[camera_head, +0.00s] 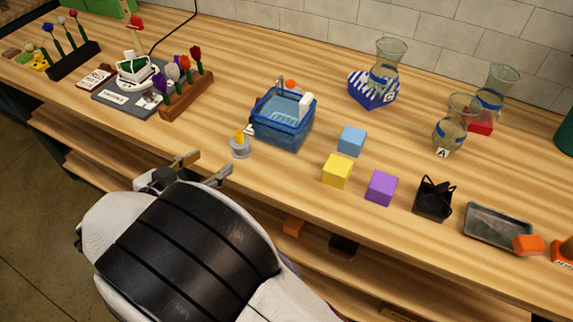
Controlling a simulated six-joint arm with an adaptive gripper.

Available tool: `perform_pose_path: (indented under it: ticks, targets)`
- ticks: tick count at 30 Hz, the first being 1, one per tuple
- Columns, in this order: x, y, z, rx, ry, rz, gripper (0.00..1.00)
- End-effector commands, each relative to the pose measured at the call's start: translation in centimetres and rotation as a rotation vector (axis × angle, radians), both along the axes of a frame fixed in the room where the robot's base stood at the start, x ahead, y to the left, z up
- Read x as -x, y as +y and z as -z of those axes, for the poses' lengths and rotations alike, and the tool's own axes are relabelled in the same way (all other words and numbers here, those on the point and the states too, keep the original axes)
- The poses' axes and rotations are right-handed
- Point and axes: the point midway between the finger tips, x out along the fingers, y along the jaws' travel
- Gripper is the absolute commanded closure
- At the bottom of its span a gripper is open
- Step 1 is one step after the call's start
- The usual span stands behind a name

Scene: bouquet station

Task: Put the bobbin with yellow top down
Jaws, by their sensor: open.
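The bobbin with yellow top (240,147) is a small pale grey spool with a yellow piece on top. It appears upright on the wooden table, close to the front left corner of a blue basket. My gripper (209,165) is at the table's front edge, to the left of and nearer than the bobbin. Its two fingers are spread apart with nothing visible between them. The bobbin looks apart from the fingers, though the exact gap is hard to tell. My arm hides part of the table's front edge.
The blue basket (273,134) stands right behind the bobbin. Blue (352,140), yellow (337,171) and purple (381,188) cubes are to the right. A wooden flower rack (188,108) stands to the left. Glass vases (388,67) stand at the back. Table left of the bobbin is clear.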

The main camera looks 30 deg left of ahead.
Motion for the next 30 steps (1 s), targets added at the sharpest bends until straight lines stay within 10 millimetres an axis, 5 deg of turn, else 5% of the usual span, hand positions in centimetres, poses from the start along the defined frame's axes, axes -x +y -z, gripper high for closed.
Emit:
perform_pose_path:
  ticks: [8,13,23,30]
  targets:
    - [-0.7,0.0,-0.5,-0.015,0.002,-0.006,0.46]
    - [-3.2,0.1,-2.5,-0.073,0.009,-0.032,0.46]
    - [-10.8,-1.3,-9.6,-0.251,0.030,-0.149,0.46]
    - [-14.8,-4.4,-14.9,-0.345,0.045,-0.242,0.46]
